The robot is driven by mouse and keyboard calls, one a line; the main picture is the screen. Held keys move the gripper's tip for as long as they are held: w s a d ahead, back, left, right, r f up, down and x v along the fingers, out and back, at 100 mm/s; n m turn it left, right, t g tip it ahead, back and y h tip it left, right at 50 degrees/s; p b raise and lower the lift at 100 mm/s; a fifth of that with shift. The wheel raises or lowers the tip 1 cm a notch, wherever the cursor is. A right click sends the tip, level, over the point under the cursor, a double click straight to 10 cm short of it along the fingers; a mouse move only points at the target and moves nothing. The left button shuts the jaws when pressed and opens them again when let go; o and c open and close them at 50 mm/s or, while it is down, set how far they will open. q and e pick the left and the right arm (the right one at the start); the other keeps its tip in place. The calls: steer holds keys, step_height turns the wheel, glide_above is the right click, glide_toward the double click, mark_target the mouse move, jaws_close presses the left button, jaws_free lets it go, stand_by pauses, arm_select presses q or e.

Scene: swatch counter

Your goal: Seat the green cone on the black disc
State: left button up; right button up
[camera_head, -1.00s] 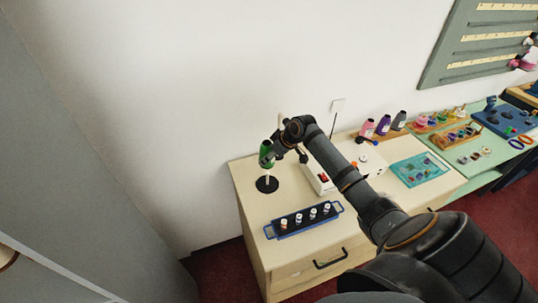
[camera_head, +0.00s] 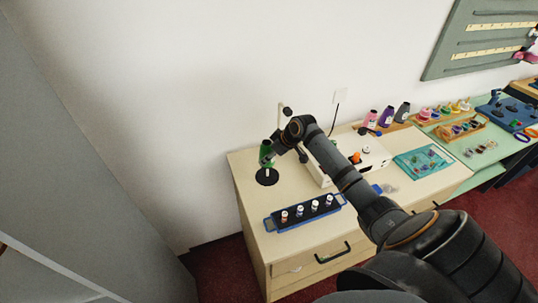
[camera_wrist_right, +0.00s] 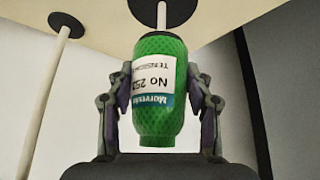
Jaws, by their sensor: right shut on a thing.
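The green cone (camera_head: 265,150) is held upright above the black disc (camera_head: 264,181), which lies on the wooden counter near its back left corner. A white rod (camera_head: 267,172) stands on the disc, just below the cone. My right gripper (camera_wrist_right: 160,98) is shut around the cone's sides; a white and teal label faces the right wrist camera. In that view the rod (camera_wrist_right: 161,16) and the black disc (camera_wrist_right: 180,12) show past the cone's far end. I cannot tell whether the rod's tip is inside the cone. My left gripper is not in view.
A blue rack (camera_head: 304,213) with several small vials stands in front of the disc. A white machine (camera_head: 374,157) stands to the right, with an upright post (camera_head: 280,120) behind the gripper. Bottles (camera_head: 386,116) and a teal tray (camera_head: 424,161) are farther right. A wall is behind.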

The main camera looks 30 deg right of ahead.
mark_target(269, 167)
steer(key=shift+f+b, duration=1.75)
steer(key=shift+f, duration=1.65)
steer(key=o, duration=1.3)
steer(key=shift+v, duration=6.05)
steer(key=shift+f, duration=0.1)
